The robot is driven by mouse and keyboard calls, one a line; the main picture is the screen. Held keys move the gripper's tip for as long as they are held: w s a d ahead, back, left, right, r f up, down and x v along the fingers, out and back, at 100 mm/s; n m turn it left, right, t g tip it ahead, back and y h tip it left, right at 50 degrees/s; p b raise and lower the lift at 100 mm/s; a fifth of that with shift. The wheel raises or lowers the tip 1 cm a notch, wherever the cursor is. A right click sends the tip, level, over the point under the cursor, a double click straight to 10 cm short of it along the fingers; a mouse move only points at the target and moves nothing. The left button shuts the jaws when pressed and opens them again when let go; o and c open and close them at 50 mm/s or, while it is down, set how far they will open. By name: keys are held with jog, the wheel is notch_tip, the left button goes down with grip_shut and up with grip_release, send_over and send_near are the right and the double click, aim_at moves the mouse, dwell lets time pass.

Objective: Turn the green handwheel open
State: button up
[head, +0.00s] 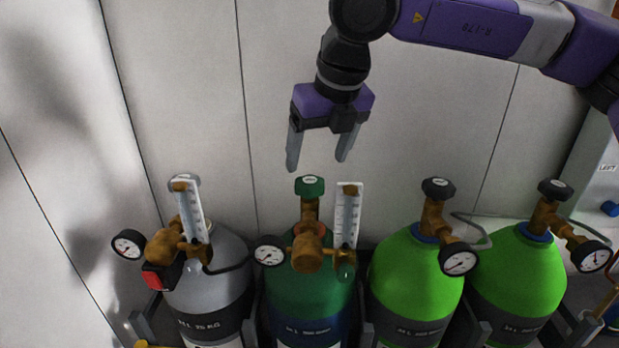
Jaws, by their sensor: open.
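The green handwheel (310,186) sits on top of the brass valve of the dark green cylinder (300,303). My gripper (318,163) is open and empty, with its two fingers pointing down. In the picture it is just above the handwheel and slightly to its right. I see a gap between the fingertips and the wheel, but cannot tell the depth between them. The fingers are apart from everything. The handwheel's top and front rim are in plain view.
A clear flowmeter (347,215) stands close right of the handwheel; a gauge (269,251) is lower left. A grey cylinder (208,275) with another flowmeter (191,210) is on the left. Two bright green cylinders with black handwheels (438,188) (555,189) are on the right. A panelled wall (190,90) is behind.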

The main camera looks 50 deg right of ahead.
aim_at(311, 181)
jog(key=b+x, duration=0.1)
jog(key=x, duration=0.6)
jog(key=shift+a, duration=0.1)
jog(key=shift+c, duration=0.3)
jog(key=c, duration=1.3)
jog(key=shift+c, duration=0.2)
jog(key=shift+b, duration=0.3)
